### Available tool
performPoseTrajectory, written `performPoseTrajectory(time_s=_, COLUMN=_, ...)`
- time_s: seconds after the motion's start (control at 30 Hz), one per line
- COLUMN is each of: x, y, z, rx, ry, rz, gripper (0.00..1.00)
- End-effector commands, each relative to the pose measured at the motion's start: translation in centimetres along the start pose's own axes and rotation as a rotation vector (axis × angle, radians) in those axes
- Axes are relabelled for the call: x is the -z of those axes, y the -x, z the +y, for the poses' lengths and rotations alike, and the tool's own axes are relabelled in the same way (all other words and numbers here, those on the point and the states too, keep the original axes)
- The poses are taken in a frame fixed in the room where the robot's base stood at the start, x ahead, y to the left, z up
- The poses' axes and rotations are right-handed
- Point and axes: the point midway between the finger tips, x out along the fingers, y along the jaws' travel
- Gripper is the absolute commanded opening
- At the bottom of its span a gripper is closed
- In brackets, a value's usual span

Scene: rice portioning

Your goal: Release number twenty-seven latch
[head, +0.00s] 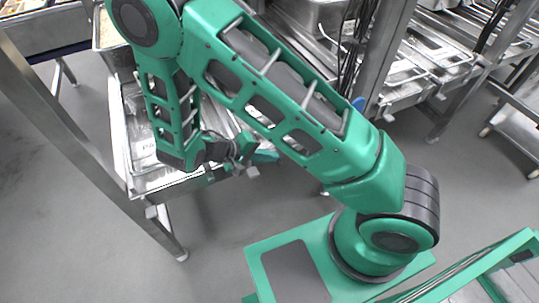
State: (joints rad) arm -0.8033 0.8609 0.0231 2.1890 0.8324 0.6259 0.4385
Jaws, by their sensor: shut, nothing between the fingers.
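My green arm reaches from its base at lower right up and across to the left, then bends down. My gripper (246,162) is at the end of the wrist, near the front edge of a steel stand (172,186) with a pale tray area on it. The gripper is small in view, and it is shut with nothing seen in it. No latch with a readable number twenty-seven can be made out. My arm hides part of the stand and what lies behind it.
A metal container with grainy contents (106,30) is at upper left. A steel frame post (388,55) and racks with metal trays (425,60) stand at upper right. A steel cart (518,112) is at the right edge. The grey floor (220,225) in front is clear.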

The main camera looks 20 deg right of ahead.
Motion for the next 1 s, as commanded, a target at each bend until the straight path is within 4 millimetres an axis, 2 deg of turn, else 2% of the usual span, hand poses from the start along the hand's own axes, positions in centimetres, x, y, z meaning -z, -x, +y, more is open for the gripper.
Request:
performPoseTrajectory(time_s=0.17, x=0.1, y=0.9, z=1.1, rx=0.001, ry=-0.002, rz=0.001, gripper=0.0)
performPoseTrajectory(time_s=0.33, x=0.1, y=2.9, z=3.2, rx=0.003, ry=-0.001, rz=0.003, gripper=0.0)
performPoseTrajectory(time_s=0.8, x=-4.1, y=11.8, z=2.5, rx=0.002, ry=0.001, rz=0.003, gripper=0.0)
performPoseTrajectory(time_s=1.0, x=-5.2, y=14.0, z=2.4, rx=0.0, ry=0.001, rz=0.002, gripper=0.0)
